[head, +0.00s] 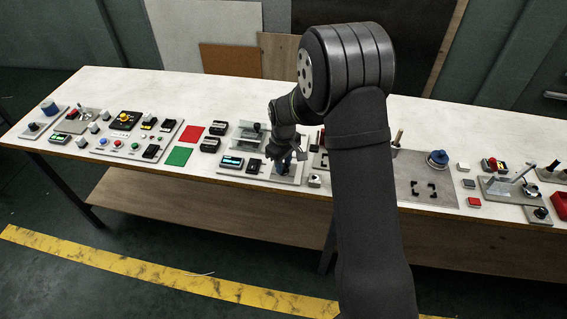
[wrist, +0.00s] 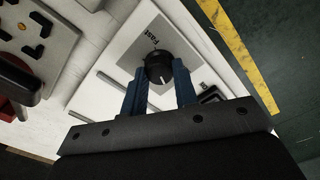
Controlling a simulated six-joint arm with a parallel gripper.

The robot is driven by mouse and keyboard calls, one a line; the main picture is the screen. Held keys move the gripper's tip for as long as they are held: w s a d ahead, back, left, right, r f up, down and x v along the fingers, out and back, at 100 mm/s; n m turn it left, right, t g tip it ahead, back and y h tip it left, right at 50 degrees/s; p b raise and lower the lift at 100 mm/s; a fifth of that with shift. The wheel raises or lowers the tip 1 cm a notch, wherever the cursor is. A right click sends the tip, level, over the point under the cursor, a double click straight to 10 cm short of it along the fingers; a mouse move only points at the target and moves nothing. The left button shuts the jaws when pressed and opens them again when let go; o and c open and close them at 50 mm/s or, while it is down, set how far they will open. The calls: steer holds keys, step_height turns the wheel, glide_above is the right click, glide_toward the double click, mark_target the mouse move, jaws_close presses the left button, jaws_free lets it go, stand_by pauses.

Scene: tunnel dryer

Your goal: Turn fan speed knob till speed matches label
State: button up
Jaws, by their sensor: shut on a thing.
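The black round fan speed knob (wrist: 158,66) sits on a grey square (wrist: 172,40) of a pale panel in the wrist view. A white pointer mark on it points toward the bottom of the picture, slightly right. The word "Fast" is printed beside the knob, above it in the picture. My gripper (wrist: 160,75) is shut on the knob, one blue finger on each side. In the head view my gripper (head: 284,165) reaches down onto the panel and hides the knob. A dark unit with a bluish display (head: 232,162) sits left on that panel; its reading is too small to tell.
A small black unit (head: 254,165) stands just left of my gripper. A raised fixture (head: 248,135) stands behind it. A small grey block with a dark top (head: 314,181) lies close on the right.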

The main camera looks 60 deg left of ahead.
mark_target(284, 166)
steer(key=m, duration=0.9)
stand_by(0.5)
steer(key=o, duration=1)
step_height(284, 166, up, 18)
steer(key=shift+f, duration=0.25)
steer(key=shift+f, duration=0.15)
